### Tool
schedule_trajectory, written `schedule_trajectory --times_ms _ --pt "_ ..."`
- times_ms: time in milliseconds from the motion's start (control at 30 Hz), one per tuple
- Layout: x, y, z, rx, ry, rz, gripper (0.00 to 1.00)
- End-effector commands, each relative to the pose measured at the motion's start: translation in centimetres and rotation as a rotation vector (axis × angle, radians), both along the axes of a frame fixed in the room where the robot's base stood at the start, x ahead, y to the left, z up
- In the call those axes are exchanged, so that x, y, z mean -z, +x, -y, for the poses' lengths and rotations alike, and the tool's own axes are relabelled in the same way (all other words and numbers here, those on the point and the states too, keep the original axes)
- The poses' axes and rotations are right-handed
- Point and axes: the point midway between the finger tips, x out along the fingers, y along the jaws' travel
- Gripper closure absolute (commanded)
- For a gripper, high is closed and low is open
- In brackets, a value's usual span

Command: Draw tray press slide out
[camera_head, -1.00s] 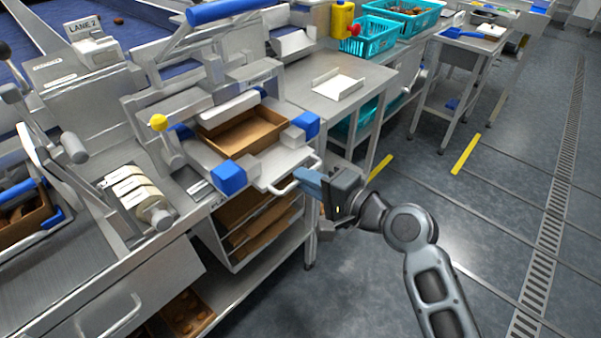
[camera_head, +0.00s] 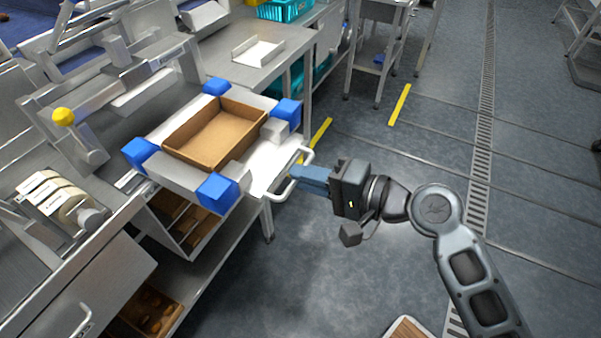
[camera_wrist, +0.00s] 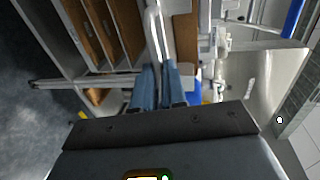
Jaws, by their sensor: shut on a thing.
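The tray press slide (camera_head: 262,176) is a pale metal plate with a U-shaped handle (camera_head: 304,156) at its front end. It extends out from the press, and blue corner blocks (camera_head: 217,192) surround an open, empty-looking cardboard tray (camera_head: 205,145) on it. My gripper (camera_head: 303,178) is shut on the handle, with its blue fingers around the bar. In the wrist view the fingers (camera_wrist: 160,88) close on the pale handle bar (camera_wrist: 155,40).
A yellow-knobbed lever (camera_head: 64,117) stands left of the slide. A shelf with cardboard trays (camera_head: 190,222) is below. A side table (camera_head: 262,62) is behind. The floor to the right is mostly clear.

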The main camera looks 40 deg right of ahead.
Motion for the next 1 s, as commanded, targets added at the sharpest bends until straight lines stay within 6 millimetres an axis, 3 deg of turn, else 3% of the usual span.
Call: schedule_trajectory --times_ms 200,233,467,767,1000 --pt "0.1 0.0 0.0 0.0 -0.001 -0.002 1.0" --pt "0.1 0.0 0.0 0.0 -0.001 -0.002 0.86" --pt "0.1 0.0 0.0 0.0 0.0 -0.001 0.64" --pt "0.0 -0.3 0.1 0.001 0.001 0.0 0.63" --pt "-0.5 -3.4 1.1 0.002 0.001 -0.003 0.63"
